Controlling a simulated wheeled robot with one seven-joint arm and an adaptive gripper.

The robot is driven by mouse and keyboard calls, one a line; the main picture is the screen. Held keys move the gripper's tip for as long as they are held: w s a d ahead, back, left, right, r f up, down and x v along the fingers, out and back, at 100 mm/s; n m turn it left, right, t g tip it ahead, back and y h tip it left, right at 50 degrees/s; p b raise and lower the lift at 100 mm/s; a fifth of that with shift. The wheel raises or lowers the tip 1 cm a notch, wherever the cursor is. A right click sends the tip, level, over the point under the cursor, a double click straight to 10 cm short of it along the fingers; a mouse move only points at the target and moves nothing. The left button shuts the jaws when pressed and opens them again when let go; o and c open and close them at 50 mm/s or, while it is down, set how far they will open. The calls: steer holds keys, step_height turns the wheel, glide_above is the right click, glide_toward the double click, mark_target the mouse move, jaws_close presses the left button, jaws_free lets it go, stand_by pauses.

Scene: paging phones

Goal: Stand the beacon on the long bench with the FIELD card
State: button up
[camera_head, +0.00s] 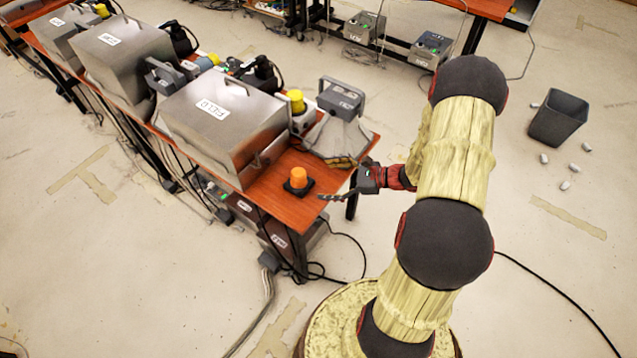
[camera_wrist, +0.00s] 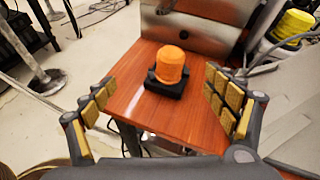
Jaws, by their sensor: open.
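An orange beacon (camera_head: 299,178) with a black square base stands upright near the end of the long wooden bench (camera_head: 262,208). In the wrist view the beacon (camera_wrist: 170,66) is ahead of my gripper (camera_wrist: 163,108), between the lines of its two spread fingers and apart from them. My gripper is open and empty; in the head view its finger (camera_head: 335,197) is just right of the beacon, at the bench end. The FIELD card (camera_head: 212,109), a white label, is on the metal case behind the beacon on the same bench; its lettering looks blurred.
The large metal case (camera_head: 180,125) fills the bench behind the beacon. A grey horn-like device (camera_head: 338,135) and a yellow-capped item (camera_head: 297,101) stand near the bench's right corner. Cables lie on the floor below. A dark bin (camera_head: 558,118) stands far right.

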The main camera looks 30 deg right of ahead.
steer(key=s+a+r+n+g+h, duration=0.1)
steer(key=s+a+r+n+g, duration=0.25)
steer(key=a+r+n, duration=0.45)
steer(key=s+a+r+n+g, duration=0.35)
steer(key=a+r+n, duration=0.25)
steer(key=a+r, duration=0.25)
steer(key=s+r+n+t+h, duration=0.2)
steer(key=s+r+n+h, duration=0.5)
steer(key=s+r+n, duration=0.5)
steer(key=shift+s+a+r+t+h, duration=0.25)
steer(key=shift+a+r+t+h, duration=0.1)
steer(key=shift+r, duration=1)
